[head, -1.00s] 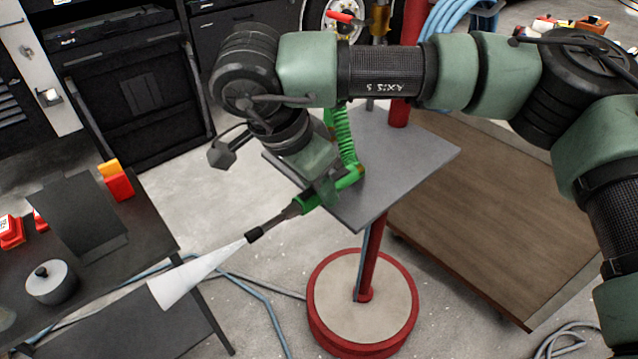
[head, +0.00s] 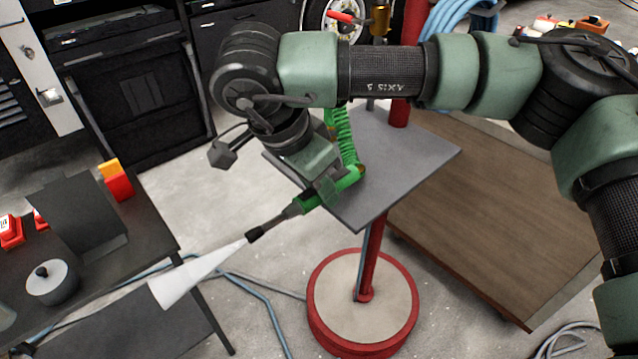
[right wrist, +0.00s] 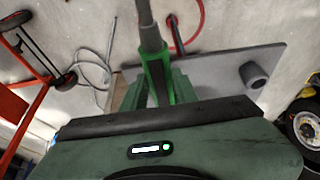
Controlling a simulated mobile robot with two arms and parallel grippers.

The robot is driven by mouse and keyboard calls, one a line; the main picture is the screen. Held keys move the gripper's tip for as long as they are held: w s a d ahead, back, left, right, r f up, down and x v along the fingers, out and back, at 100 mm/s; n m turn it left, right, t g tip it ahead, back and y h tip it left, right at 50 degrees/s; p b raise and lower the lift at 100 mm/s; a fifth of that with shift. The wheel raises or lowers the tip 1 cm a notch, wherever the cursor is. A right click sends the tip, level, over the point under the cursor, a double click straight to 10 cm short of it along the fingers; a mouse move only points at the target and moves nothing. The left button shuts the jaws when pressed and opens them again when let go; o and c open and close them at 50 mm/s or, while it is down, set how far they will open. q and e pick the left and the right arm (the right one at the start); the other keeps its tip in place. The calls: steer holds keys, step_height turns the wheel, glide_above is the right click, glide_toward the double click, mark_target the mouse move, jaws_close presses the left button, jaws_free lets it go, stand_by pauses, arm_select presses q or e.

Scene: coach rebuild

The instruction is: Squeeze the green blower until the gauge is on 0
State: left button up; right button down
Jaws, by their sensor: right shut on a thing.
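The green blower (head: 348,179) is over the left edge of a grey stand plate (head: 425,155), with its dark nozzle (head: 258,233) pointing down left. A white cone (head: 190,280) spreads from the nozzle tip. A coiled green hose (head: 343,138) rises from the blower's rear. My right gripper (head: 322,188) is shut on the blower. In the right wrist view, the blower (right wrist: 156,72) is between the fingers of my right gripper (right wrist: 155,92). I cannot make out a gauge dial or reading. My left gripper is not in view.
The stand has a red post and round base (head: 362,305). A dark table (head: 150,235) at left bears a grey pot (head: 52,283) and red items. A wooden platform (head: 500,215) lies to the right. Blue hoses cross the floor. Bare floor shows left of the stand.

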steer(key=shift+r, duration=0.25)
stand_by(0.3)
steer(key=shift+r+p, duration=0.55)
steer(key=shift+r, duration=0.25)
steer(key=c, duration=1.8)
jaws_free()
jaws_close()
steer(key=shift+f, duration=0.15)
steer(key=shift+f+b, duration=0.75)
steer(key=shift+b, duration=0.05)
steer(key=shift+f, duration=0.15)
